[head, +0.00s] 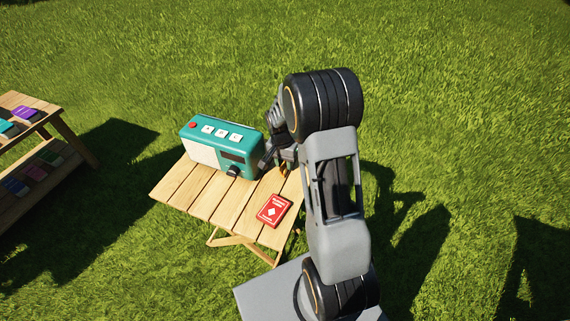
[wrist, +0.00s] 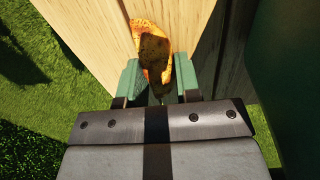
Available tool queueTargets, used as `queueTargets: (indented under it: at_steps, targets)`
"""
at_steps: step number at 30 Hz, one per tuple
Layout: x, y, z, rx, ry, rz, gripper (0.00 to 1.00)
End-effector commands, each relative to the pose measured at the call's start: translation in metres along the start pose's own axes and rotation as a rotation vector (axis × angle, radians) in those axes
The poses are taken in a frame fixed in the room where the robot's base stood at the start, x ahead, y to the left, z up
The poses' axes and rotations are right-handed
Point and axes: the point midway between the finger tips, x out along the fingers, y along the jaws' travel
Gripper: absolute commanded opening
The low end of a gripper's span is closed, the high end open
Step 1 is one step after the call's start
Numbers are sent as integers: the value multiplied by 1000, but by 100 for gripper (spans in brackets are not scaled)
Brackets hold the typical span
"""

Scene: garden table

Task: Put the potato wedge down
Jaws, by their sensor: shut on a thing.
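The potato wedge (wrist: 143,33) is orange-brown with a dark, shaded middle. In the wrist view it sits between the fingertips of my gripper (wrist: 160,82), which is shut on it. The wooden slatted table (wrist: 98,48) lies beneath it; I cannot tell whether the wedge touches the slats. In the head view my gripper (head: 272,160) is at the table's right side, beside the radio, partly hidden by my arm.
A teal radio (head: 237,139) stands at the back of the table, close to my gripper. A red card box (head: 273,210) lies near the front edge. The table's left front slats (head: 200,195) are clear. A wooden shelf (head: 62,128) with several coloured items stands at far left.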

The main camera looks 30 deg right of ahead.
Motion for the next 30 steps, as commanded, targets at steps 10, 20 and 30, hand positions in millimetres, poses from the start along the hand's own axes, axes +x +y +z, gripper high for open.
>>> queueTargets:
  at_steps: [10, 20, 30]
  targets:
    - [5, -1, 0, 0, 1, -1, 8]
    - [7, -1, 0, 0, 1, -1, 53]
    - [3, -1, 0, -1, 1, -1, 56]
